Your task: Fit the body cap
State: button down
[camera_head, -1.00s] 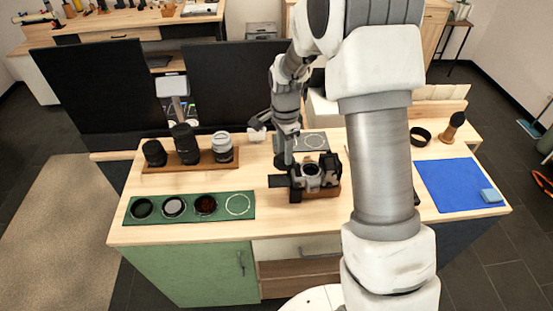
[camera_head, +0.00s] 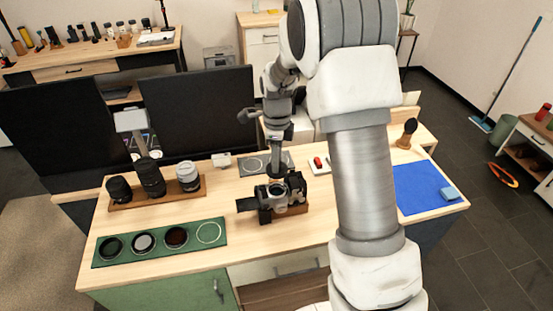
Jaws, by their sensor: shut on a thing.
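The black camera body (camera_head: 296,188) stands on a small wooden block (camera_head: 292,210) near the middle of the table, its round silver-rimmed mount (camera_head: 277,190) facing up. My gripper (camera_head: 276,174) points down just above the mount. It is shut on a small dark piece that looks like the body cap (camera_head: 276,182). The cap is small and partly merges with the dark fingers. I cannot tell whether it touches the mount.
Several lenses (camera_head: 150,176) stand on a wooden board at the left. A green mat (camera_head: 160,255) with dark filters lies in front. A white tray (camera_head: 319,167) with a red item is behind the camera. A blue cloth (camera_head: 425,188) lies right; my arm hides part of the table.

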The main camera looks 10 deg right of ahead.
jog(key=shift+f+b, duration=2.3)
jog(key=shift+f, duration=1)
jog(key=shift+f+b, duration=0.45)
jog(key=shift+f, duration=0.35)
dwell(0.3)
jog(key=shift+m+p, duration=0.35)
jog(key=shift+m, duration=0.85)
jog(key=shift+s, duration=0.1)
jog(key=shift+m+p, duration=0.35)
jog(key=shift+m, duration=0.85)
jog(key=shift+p, duration=0.35)
